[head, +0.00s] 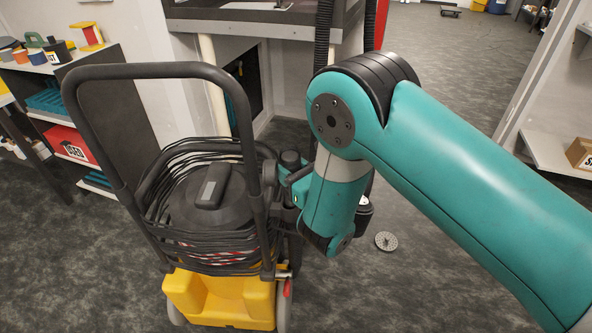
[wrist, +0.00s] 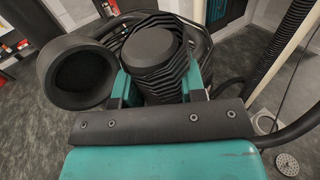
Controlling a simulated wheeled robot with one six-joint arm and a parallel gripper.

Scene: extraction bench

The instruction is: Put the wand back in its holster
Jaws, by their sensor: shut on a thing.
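My gripper (wrist: 160,85) shows in the wrist view with its two teal fingers closed on a black, ribbed, cylinder-like part, which I take for the wand (wrist: 151,48). Its round dark end faces the camera. A black open cup or ring (wrist: 75,75), perhaps the holster, is just left of the gripped part; I cannot tell whether they touch. In the head view my gripper (head: 288,184) is beside the right upright of the cart's black handle, mostly hidden by my wrist. The wand's lower part is hidden.
The cart has a looped black handle (head: 150,71), coiled black cable and a yellow base (head: 220,300). A ribbed black hose (head: 324,40) hangs behind my arm. A round perforated disc (head: 386,241) lies on the floor.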

